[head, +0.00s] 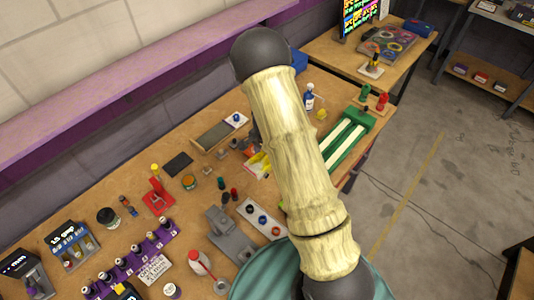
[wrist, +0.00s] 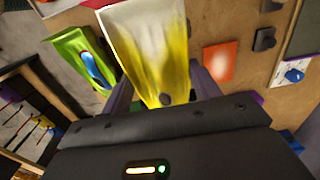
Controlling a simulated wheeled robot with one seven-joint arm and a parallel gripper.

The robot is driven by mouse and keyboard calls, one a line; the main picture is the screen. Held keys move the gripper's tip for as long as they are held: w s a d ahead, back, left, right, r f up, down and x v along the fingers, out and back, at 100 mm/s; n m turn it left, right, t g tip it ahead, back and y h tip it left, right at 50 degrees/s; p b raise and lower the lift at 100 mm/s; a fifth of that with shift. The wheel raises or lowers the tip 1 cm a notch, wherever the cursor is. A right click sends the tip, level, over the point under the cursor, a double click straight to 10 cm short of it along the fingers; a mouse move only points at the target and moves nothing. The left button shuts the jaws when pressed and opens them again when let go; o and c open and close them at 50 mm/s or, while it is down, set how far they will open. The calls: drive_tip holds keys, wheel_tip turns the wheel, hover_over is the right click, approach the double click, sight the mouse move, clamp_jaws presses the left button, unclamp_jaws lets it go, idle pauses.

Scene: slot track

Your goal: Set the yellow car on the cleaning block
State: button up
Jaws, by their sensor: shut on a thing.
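The yellow car (wrist: 152,50), yellow fading to white, is between the purple fingers of my gripper (wrist: 160,88) in the wrist view. My gripper is shut on it. In the head view a yellow patch (head: 258,165) shows beside my arm, probably the same car; my arm hides most of my gripper there. A long grey-topped block (head: 213,136) lies on the bench behind and left of my arm. It may be the cleaning block, but I cannot tell for sure. Its grey top also seems to show at the wrist view's upper right edge (wrist: 305,30).
A white card with a blue item (head: 236,120) lies by the grey-topped block. A green track piece with white strips (head: 347,140) is right of my arm. A red stand (head: 157,197), a grey fixture (head: 230,235) and purple bottle racks (head: 130,265) crowd the left and front.

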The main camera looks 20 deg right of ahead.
drive_tip(key=shift+w+d+f+n, duration=0.15)
drive_tip(key=shift+d+n, duration=0.55)
drive_tip(key=shift+n, duration=0.2)
drive_tip(key=d+n, duration=0.1)
drive_tip(key=n, duration=0.1)
drive_tip(key=d+n, duration=0.3)
drive_tip(key=n, duration=0.2)
drive_tip(key=shift+w+d+f, duration=0.2)
drive_tip(key=shift+w+f, duration=0.05)
drive_tip(key=shift+f, duration=0.1)
drive_tip(key=d+n, duration=0.1)
drive_tip(key=n, duration=0.1)
drive_tip(key=shift+d+f+n, duration=0.1)
drive_tip(key=shift+d+n, duration=0.1)
drive_tip(key=shift+n, duration=0.1)
